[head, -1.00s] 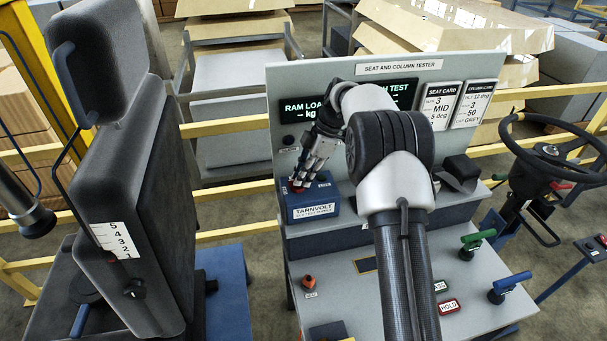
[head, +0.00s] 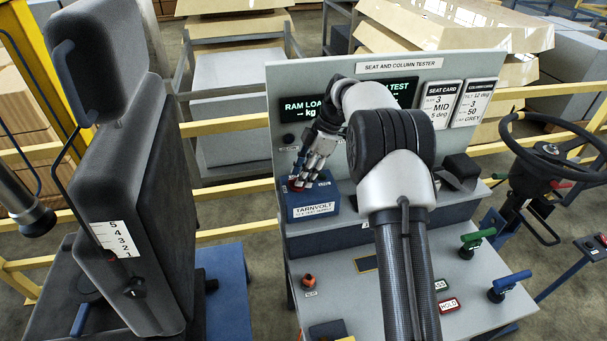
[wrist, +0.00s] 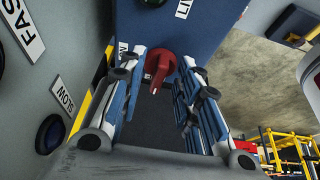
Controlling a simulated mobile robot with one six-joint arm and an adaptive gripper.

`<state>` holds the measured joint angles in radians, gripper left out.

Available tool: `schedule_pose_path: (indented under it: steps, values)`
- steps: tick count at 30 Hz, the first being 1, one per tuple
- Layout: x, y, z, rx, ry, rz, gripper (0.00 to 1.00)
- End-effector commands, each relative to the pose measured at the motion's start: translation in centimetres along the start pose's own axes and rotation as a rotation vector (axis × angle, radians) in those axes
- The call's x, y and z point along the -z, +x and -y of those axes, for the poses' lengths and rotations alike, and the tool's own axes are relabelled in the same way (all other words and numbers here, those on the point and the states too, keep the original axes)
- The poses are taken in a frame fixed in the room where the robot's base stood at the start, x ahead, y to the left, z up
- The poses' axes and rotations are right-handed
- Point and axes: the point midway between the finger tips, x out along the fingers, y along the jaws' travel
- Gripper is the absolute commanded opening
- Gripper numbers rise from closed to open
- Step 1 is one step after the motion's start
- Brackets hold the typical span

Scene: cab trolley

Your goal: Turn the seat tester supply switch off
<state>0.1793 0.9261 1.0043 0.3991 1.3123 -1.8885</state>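The blue TARNVOLT supply box (head: 313,207) sits on the tester bench below the display panel. Its red rotary switch (wrist: 160,66) shows in the wrist view on the blue face, with its grip bar pointing down in the picture. In the head view my gripper (head: 299,179) is over the top of the box and mostly hides the switch. In the wrist view my gripper (wrist: 161,72) is open, with one finger on each side of the red switch. I cannot tell whether either finger touches it. A label partly reading "LIV" (wrist: 183,8) is beside the switch; another is mostly hidden by the left finger.
The tester panel (head: 400,67) rises behind the box. A dark knob (wrist: 50,133) with SLOW and FAST labels is close to the left finger. Green (head: 475,240) and blue (head: 508,287) handles are on the bench's right. A grey seat (head: 145,200) stands left.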

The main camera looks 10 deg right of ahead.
Motion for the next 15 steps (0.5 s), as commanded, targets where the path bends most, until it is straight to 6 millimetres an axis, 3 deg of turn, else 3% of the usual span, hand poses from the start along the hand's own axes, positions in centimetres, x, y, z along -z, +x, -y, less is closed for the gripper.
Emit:
schedule_pose_path:
  steps: [15]
  values:
    - [-0.1,-9.8,-0.1,-0.003,-0.001,0.001,0.31]
